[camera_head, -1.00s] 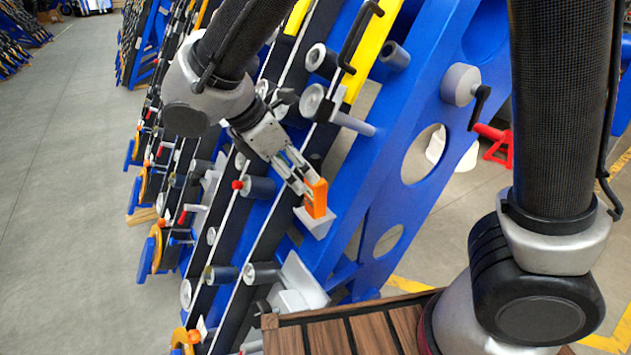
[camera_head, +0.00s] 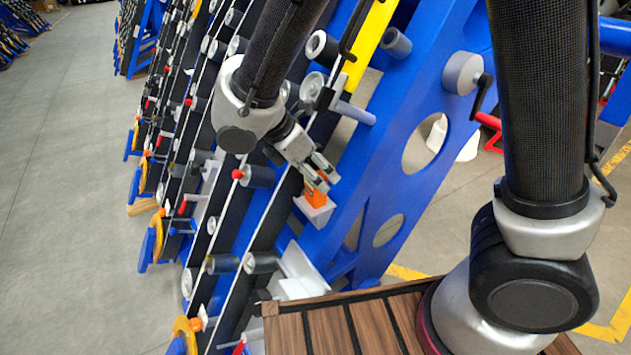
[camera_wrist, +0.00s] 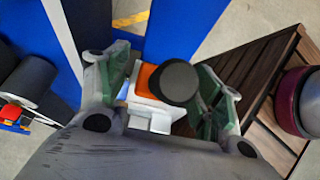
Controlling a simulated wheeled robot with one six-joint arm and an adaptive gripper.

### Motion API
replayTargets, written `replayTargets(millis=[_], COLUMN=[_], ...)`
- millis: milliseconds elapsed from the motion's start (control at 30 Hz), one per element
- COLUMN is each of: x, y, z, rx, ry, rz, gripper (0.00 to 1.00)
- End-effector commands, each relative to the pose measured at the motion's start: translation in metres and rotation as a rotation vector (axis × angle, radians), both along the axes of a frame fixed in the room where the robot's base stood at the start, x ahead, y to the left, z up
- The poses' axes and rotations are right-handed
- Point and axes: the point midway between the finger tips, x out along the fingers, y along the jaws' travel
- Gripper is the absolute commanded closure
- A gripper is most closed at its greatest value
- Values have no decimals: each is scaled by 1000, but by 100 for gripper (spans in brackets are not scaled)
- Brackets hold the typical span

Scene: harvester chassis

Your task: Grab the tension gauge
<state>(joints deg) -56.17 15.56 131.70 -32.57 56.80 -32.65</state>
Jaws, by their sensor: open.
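The tension gauge (camera_head: 315,194) is a small orange device standing on a white block (camera_head: 316,212) at the blue frame. My gripper (camera_head: 322,176) is open just above it, and the fingers cover part of its upper portion in the head view. In the wrist view, the orange gauge (camera_wrist: 147,78) shows between the two spread fingers (camera_wrist: 160,92), with the white block (camera_wrist: 150,112) below it. A dark grey round piece covers part of the gauge there; I cannot tell whether it belongs to it. Whether the fingers touch the gauge is unclear.
The tilted blue frame (camera_head: 385,130) with rollers and handles rises around the gauge. A grey roller (camera_head: 258,175) with a red knob is left of my gripper. A slatted wooden deck (camera_head: 330,325) lies in front. Open grey floor (camera_head: 60,200) is at the left.

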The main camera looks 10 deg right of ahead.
Motion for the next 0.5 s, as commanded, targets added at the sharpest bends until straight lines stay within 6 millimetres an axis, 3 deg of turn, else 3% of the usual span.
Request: replayTargets(millis=[200,500], x=[0,0], y=[-1,0], z=[-1,-1], rx=[0,0], ry=[0,0], rz=[-1,-1], gripper=[34,89])
